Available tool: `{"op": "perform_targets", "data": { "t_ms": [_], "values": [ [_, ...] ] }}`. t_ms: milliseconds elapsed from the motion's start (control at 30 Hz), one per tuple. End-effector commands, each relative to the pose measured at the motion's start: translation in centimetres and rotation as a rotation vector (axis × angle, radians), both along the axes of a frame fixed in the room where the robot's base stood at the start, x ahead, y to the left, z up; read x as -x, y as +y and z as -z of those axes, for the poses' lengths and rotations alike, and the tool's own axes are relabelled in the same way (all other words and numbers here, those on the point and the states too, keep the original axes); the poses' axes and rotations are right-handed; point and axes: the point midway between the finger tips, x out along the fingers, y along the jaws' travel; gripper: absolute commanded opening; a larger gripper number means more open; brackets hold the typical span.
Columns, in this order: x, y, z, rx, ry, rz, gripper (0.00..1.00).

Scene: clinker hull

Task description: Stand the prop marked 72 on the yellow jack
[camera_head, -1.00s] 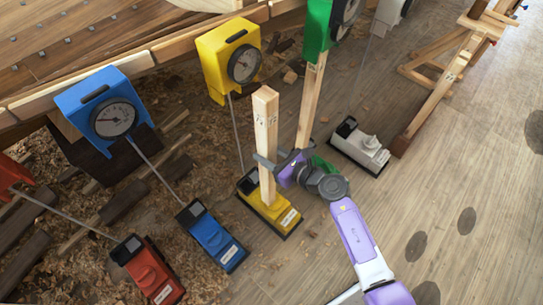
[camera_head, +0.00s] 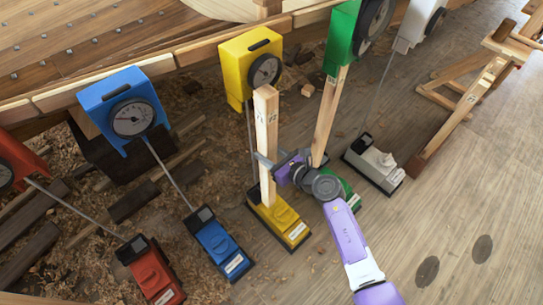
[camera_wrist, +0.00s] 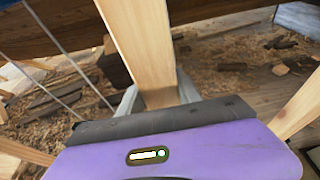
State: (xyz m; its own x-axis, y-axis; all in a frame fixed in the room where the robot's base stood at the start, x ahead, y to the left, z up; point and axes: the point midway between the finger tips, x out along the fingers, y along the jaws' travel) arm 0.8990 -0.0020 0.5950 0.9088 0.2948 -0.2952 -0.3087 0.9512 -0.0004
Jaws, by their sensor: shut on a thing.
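My gripper (camera_head: 280,168) is shut on a pale wooden prop (camera_head: 266,130) and holds it nearly upright. Dark marks show near the prop's top, too small to read surely. The prop's lower end overlaps the back part of the yellow jack (camera_head: 288,224) on the floor; I cannot tell whether it touches. In the wrist view the prop (camera_wrist: 140,45) rises from the jaws, and its foot and the jack are hidden. A yellow box with a dial (camera_head: 240,62) hangs above the jack, joined by a thin rod.
A green jack (camera_head: 347,192) stands right of my gripper with a prop (camera_head: 326,115) on it. A white jack (camera_head: 373,165), a blue jack (camera_head: 220,248) and a red jack (camera_head: 153,272) stand along the hull. Another timber (camera_head: 455,118) leans at right. Open floor lies at lower right.

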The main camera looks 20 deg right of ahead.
Motion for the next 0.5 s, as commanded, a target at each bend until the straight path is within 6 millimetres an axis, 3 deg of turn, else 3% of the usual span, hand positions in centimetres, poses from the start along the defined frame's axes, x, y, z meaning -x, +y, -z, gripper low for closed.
{"op": "perform_targets", "data": {
  "t_ms": [500],
  "values": [
    [-0.6,0.1,2.6,0.000,-0.004,0.001,0.00]
  ]
}}
